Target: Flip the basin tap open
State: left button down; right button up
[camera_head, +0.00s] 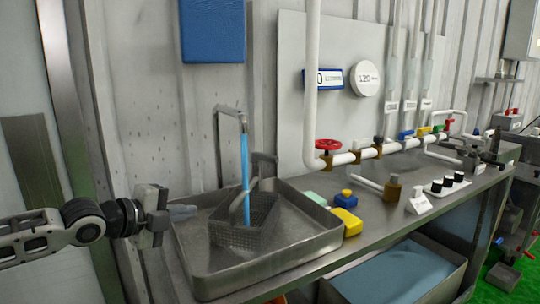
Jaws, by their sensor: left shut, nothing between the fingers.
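The metal basin (205,284) sits at the left end of the bench. A grey tap (218,140) rises at its back, with its spout bent over the basin. A bright blue column, looking like running water, drops from the spout into a dark mesh basket (240,220) with a raised handle. A grey lever-like part (265,160) stands right of the column; I cannot tell for sure if it is the tap's handle. My left gripper (190,212) is shut and empty, its tips over the basin's left rim, left of the basket. My right gripper is out of view.
A yellow block (347,222), a blue-and-yellow piece (347,197) and a brown bottle (392,188) stand right of the basin. A white pipe with a red wheel valve (328,144) runs along the wall. An open bin (395,275) is below the bench.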

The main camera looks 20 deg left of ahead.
aim_at(255, 156)
jog(key=i, duration=0.85)
